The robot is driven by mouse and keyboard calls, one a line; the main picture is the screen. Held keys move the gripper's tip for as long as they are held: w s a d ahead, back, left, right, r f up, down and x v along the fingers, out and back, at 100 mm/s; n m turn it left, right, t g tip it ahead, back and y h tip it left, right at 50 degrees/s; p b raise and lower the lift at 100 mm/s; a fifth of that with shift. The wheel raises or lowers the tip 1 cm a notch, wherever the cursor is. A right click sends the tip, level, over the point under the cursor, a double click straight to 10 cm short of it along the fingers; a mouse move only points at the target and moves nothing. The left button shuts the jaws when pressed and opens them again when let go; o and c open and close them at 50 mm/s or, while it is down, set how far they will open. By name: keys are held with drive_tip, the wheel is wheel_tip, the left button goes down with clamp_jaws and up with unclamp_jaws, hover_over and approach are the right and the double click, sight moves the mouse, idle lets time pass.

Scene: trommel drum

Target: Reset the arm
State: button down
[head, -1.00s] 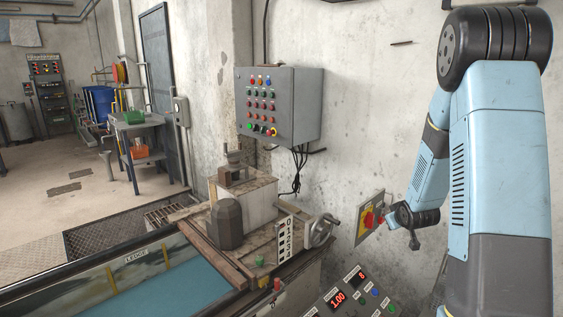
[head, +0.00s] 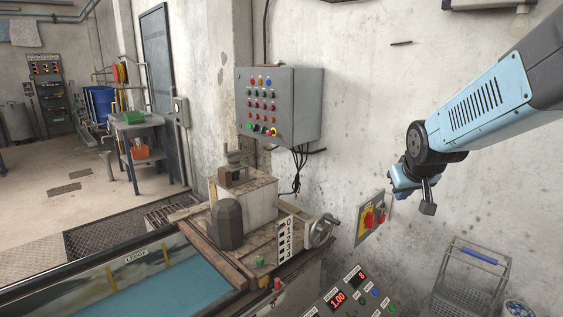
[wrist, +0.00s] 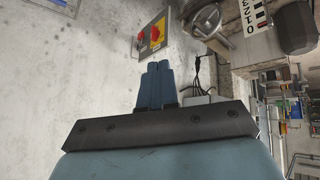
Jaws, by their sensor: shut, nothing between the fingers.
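My gripper (head: 394,194) hangs in the air at the right of the head view, in front of the grey concrete wall. Its wrist is folded, with a dark block sticking down beside it. In the wrist view its two blue fingers (wrist: 157,68) are together with nothing between them. My arm reaches in from the right edge and holds nothing.
A yellow switch panel with red knobs (head: 369,218) is on the wall left of my gripper. A grey control box (head: 278,106) hangs further left. A handwheel (head: 320,232) and a red-digit console (head: 345,296) are below. A wire cart (head: 470,283) stands lower right.

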drive_tip(key=s+a+r+g, duration=0.1)
drive_tip(key=s+a+r, duration=0.1)
drive_tip(key=s, duration=0.7)
drive_tip(key=s+a+r+m+y, duration=0.1)
drive_tip(key=s+a+r, duration=0.1)
drive_tip(key=s, duration=0.7)
drive_tip(key=shift+s+a+r+g, duration=0.2)
drive_tip(key=shift+a+r+g, duration=0.15)
drive_tip(key=shift+a, duration=0.5)
